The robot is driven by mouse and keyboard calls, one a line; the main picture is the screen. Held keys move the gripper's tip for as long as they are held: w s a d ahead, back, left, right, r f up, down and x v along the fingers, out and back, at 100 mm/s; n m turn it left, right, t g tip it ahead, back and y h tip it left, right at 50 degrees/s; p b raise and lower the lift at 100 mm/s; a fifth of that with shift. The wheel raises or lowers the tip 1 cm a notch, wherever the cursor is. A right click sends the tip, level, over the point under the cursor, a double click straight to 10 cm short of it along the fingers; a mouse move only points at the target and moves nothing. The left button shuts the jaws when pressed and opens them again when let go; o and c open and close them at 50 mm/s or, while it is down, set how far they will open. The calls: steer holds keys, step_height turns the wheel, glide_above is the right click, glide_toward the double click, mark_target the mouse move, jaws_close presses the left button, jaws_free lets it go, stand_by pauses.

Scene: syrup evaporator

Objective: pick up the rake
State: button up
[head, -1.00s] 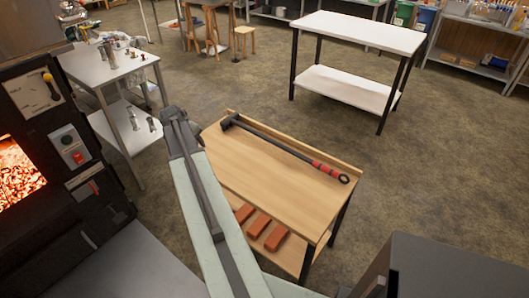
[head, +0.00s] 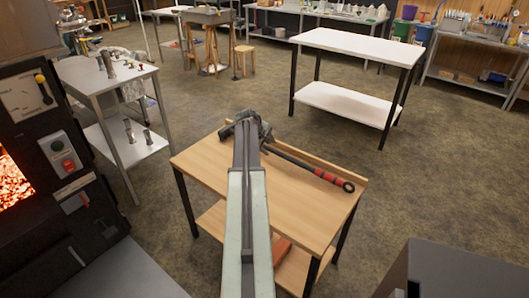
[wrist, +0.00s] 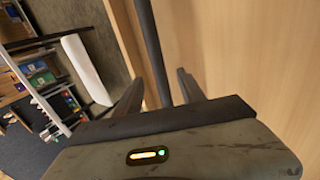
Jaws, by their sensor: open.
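The rake (head: 290,158) lies along the back edge of a small wooden table. Its dark shaft runs to a red grip (head: 332,178) with a ring end at the right. My gripper (head: 246,122) is over the left part of the rake and hides much of its head end. In the wrist view the dark shaft (wrist: 150,45) passes between the two open fingers of my gripper (wrist: 160,76). Whether the fingers touch the shaft cannot be told.
The wooden table (head: 200,165) has a raised back edge and a lower shelf with a reddish brick (head: 282,248). A steel table (head: 95,75) and a glowing firebox (head: 12,183) are at the left. A white table (head: 350,42) stands behind.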

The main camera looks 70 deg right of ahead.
mark_target(272, 149)
steer(key=b+x, duration=0.2)
steer(key=x, duration=0.2)
steer(key=shift+s+f+b, duration=0.1)
steer(key=shift+f+b, duration=0.05)
steer(key=shift+b, duration=0.2)
steer(key=shift+r, duration=0.2)
jaws_close()
stand_by(0.7)
